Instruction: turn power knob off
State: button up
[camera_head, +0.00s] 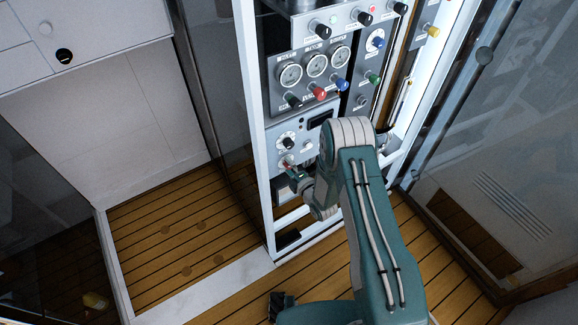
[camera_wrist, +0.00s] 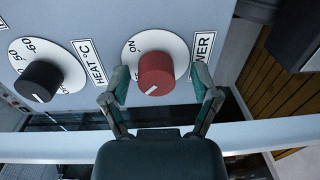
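My gripper (camera_wrist: 161,88) is open, with one finger on each side of the knob. I cannot tell whether either finger touches it. In the head view my gripper (camera_head: 292,170) is at the lower part of the panel, and it and my arm hide much of that area.
A black heat knob (camera_wrist: 40,81) is left of the power knob in the wrist view. A white rail (camera_wrist: 60,145) crosses below. In the head view, gauges (camera_head: 316,65) and coloured knobs (camera_head: 319,93) are above. Wooden floor (camera_head: 170,235) is open at left.

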jog(key=shift+d, duration=0.1)
jog(key=shift+d, duration=0.1)
jog(key=v, duration=1.1)
jog(key=shift+s, duration=0.4)
jog(key=shift+d+f, duration=0.1)
